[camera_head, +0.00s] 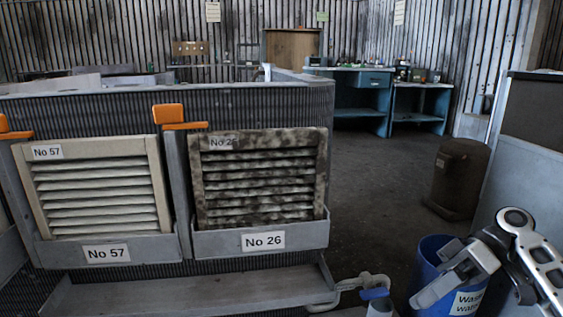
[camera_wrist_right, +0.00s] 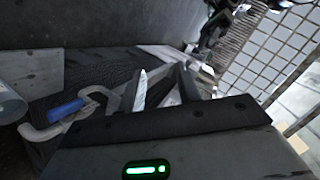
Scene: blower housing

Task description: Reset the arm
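My right gripper (camera_head: 434,274) is at the lower right of the head view, in front of and over a blue bin. Its fingers stand apart with nothing held between them. In the right wrist view the two fingers (camera_wrist_right: 161,80) also show a gap. My left gripper is not in view.
A louvred panel No 57 (camera_head: 98,190) and a dirty panel No 26 (camera_head: 262,180) sit in the housing, with an orange handle (camera_head: 168,114) between them. The blue bin (camera_head: 428,262) and a valve with a blue handle (camera_head: 375,294) are near my right gripper; the handle also shows in the wrist view (camera_wrist_right: 65,110). A dark bin (camera_head: 458,175) stands behind.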

